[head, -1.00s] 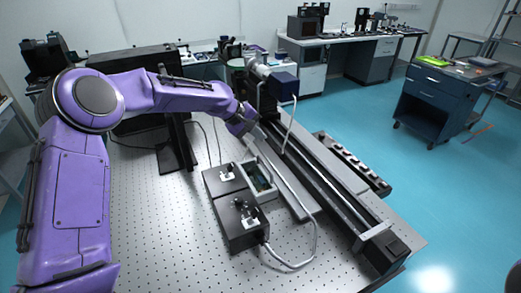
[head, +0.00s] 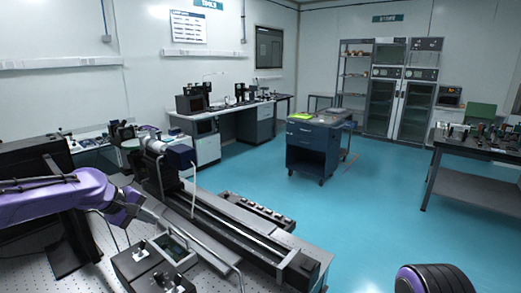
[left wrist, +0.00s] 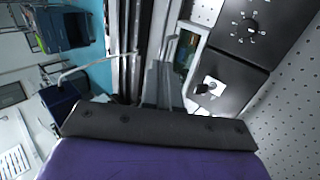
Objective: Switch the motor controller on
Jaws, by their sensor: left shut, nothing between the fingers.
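The unit that looks like the motor controller is a black box (head: 128,264) at the bottom left of the head view. A white plate with a small black switch (left wrist: 210,86) is on its top in the left wrist view. I cannot tell the switch's position. A second black box with a dial knob (left wrist: 250,26) adjoins it. A grey-framed box with a dark screen (head: 176,246) stands beside them. My left gripper (head: 139,205) is above the table, behind the boxes and apart from them. Its fingers (left wrist: 169,60) are shut and empty. My right gripper is out of view.
A long black rail (head: 235,225) runs to the right of the boxes, with a dark blue block (head: 181,156) at its far end. A blue cart (head: 312,150) stands on the open floor beyond.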

